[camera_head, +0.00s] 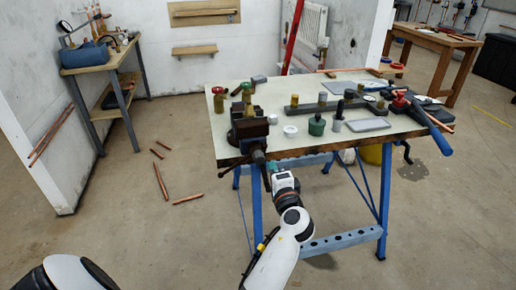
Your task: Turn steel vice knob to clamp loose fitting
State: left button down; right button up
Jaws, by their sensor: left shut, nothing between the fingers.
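A dark steel vice (249,130) stands at the near left corner of the workbench (225,152). A small brass-coloured fitting (250,111) shows at the top of its jaws; I cannot tell how firmly it sits. The vice's screw end and knob (258,156) point toward me over the bench's front edge, with a dark bar (232,168) slanting down to the left. My left gripper (271,166) is shut and empty, just below and right of the knob. Whether it touches the knob is too small to tell. My right gripper is not in view.
Copper pipes (161,181) lie on the floor at left. A side table (104,62) stands at the left wall.

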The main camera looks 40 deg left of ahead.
pick_arm(q)
jog(key=m+p, duration=0.8)
jog(key=m, duration=0.1)
jog(key=shift+a+r, duration=0.1)
jog(key=shift+r, duration=0.05)
jog(key=c, duration=1.3)
grip_release()
